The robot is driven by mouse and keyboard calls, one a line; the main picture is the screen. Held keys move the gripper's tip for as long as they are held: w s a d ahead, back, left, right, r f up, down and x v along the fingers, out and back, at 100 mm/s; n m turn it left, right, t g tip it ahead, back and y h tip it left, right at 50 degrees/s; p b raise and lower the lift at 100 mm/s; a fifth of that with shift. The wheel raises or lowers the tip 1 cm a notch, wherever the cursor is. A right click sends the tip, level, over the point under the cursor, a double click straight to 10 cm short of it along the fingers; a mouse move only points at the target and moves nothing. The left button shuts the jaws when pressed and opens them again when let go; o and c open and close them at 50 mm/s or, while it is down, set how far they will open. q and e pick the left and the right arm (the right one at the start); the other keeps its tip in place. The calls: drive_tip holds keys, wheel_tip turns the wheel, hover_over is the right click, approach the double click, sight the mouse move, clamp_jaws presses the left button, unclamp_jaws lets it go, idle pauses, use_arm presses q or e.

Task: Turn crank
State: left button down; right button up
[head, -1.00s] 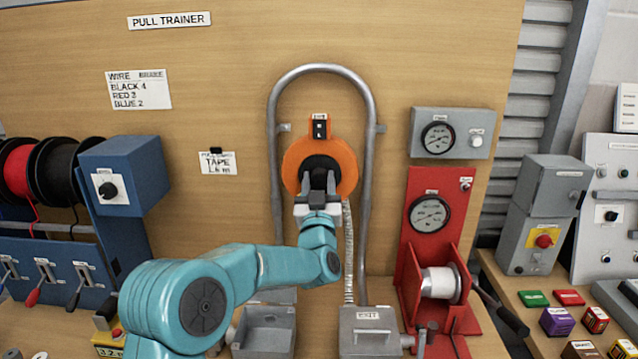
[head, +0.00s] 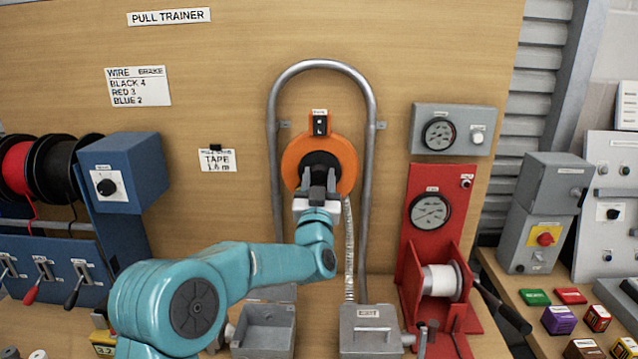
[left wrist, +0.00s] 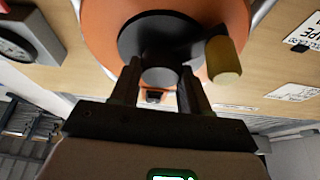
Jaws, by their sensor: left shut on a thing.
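The orange tape reel (head: 342,150) is mounted on the wooden board inside a bent grey pipe. Its black crank disc (head: 310,160) faces me and also shows in the left wrist view (left wrist: 140,32). A yellow crank handle (left wrist: 223,60) sticks out of the disc, just outside one finger. My left gripper (head: 323,180) is at the disc's centre. In the left wrist view its two fingers (left wrist: 160,88) are shut on the dark round hub (left wrist: 160,76) between them. The handle is hidden in the head view. My right gripper is not in view.
A silver tape (head: 349,250) runs down from the reel to the grey EXIT box (head: 370,333). An open grey box (head: 265,315) stands below my arm. A red winch stand (head: 425,195) is to the right, blue wire spool equipment (head: 130,170) to the left.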

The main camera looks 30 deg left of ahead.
use_arm(q)
drive_tip(key=m, duration=0.1)
drive_tip(key=m+h+b, duration=0.1)
drive_tip(key=m+t+b, duration=0.1)
drive_tip(key=shift+f+m+h, duration=0.25)
drive_tip(key=shift+m+h, duration=0.15)
drive_tip(key=m+h+b, duration=0.2)
drive_tip(key=m, duration=0.3)
drive_tip(key=shift+r, duration=0.1)
drive_tip(key=m+h+b, duration=0.1)
drive_tip(key=m+h, duration=0.1)
drive_tip(key=m, duration=0.2)
drive_tip(key=shift+r+m, duration=0.1)
drive_tip(key=shift+m, duration=0.2)
drive_tip(key=shift+m+g+h, duration=0.5)
drive_tip(key=shift+m+h, duration=0.3)
drive_tip(key=shift+m, duration=1)
drive_tip(key=c, duration=0.5)
unclamp_jaws()
drive_tip(key=shift+c, duration=0.2)
drive_tip(key=shift+s, duration=0.1)
